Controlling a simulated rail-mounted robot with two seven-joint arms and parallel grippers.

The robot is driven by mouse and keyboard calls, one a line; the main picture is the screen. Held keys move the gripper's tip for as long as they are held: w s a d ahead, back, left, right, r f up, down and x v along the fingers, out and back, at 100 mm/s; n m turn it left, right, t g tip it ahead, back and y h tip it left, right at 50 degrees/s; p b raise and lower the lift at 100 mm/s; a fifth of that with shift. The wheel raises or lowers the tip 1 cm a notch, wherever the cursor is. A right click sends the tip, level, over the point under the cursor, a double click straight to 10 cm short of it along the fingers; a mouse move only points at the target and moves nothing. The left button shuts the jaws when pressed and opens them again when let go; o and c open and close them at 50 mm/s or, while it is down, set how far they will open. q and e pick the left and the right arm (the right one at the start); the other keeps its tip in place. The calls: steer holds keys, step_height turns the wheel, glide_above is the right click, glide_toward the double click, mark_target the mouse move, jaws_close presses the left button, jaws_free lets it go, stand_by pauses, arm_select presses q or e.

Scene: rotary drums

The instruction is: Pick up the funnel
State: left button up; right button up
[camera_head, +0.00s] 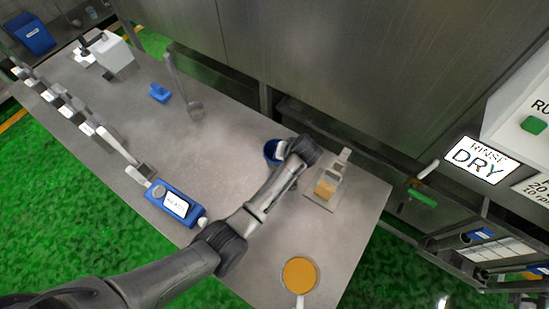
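A dark blue, round, open-topped thing (271,152) stands on the grey table, right of its middle. It may be the funnel, but its lower part is hidden and I cannot tell for sure. My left arm comes in from the lower left and reaches across the table to it. The end of the arm, with my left gripper (283,152), is right beside the blue thing, seen from above. The fingers are too small and covered to tell whether they are open or touch it. My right gripper is not in view.
A steel wall borders the back.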

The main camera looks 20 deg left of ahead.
arm_select(q)
steer(key=shift+w+a+f, duration=0.1)
steer(key=shift+a+f, duration=0.15)
steer(key=shift+f, duration=0.05)
steer(key=shift+d, duration=0.1)
jaws_close()
